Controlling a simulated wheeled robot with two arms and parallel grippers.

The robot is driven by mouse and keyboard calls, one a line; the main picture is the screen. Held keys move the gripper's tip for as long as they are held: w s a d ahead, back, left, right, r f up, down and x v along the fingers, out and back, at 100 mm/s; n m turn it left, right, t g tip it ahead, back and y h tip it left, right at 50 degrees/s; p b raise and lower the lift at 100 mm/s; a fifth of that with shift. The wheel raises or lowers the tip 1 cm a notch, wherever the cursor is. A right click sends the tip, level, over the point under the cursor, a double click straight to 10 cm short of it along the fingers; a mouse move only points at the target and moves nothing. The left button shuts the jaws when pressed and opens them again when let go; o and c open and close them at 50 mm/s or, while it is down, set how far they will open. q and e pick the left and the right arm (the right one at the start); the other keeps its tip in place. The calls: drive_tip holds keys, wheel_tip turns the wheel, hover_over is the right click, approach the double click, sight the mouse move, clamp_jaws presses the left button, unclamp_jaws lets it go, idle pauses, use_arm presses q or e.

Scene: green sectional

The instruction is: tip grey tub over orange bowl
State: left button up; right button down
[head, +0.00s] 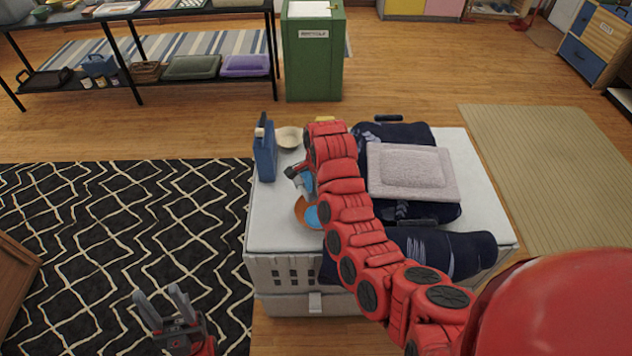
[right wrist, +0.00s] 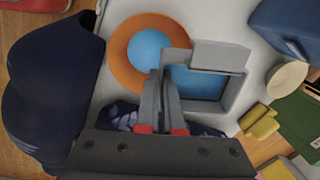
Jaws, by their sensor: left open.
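The orange bowl (head: 302,212) sits on the white top, partly hidden by my right arm in the head view. In the right wrist view the orange bowl (right wrist: 123,69) has something blue in its middle. The grey tub (right wrist: 238,92), with blue inside, is right beside it in that view and seems to overlap its rim. My right gripper (right wrist: 163,80) is shut on the tub's near wall. In the head view the tub (head: 306,183) shows only as a small patch beside my arm; its tilt is unclear. My left gripper (head: 165,299) is open and empty, over the patterned rug.
On the white top (head: 272,232) stand a blue upright container (head: 265,152) and a cream bowl (head: 289,137) behind the tub. A pale folded towel (head: 410,171) on dark cloth and a navy roll (head: 455,252) fill the right side. A green cabinet (head: 314,60) stands behind.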

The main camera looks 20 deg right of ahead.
drive_tip(key=t, duration=0.4)
drive_tip(key=t+p, duration=0.1)
drive_tip(key=t, duration=0.1)
drive_tip(key=shift+s+f+t+y, duration=0.1)
drive_tip(key=shift+f+t+y, duration=0.2)
drive_tip(key=shift+y, duration=0.1)
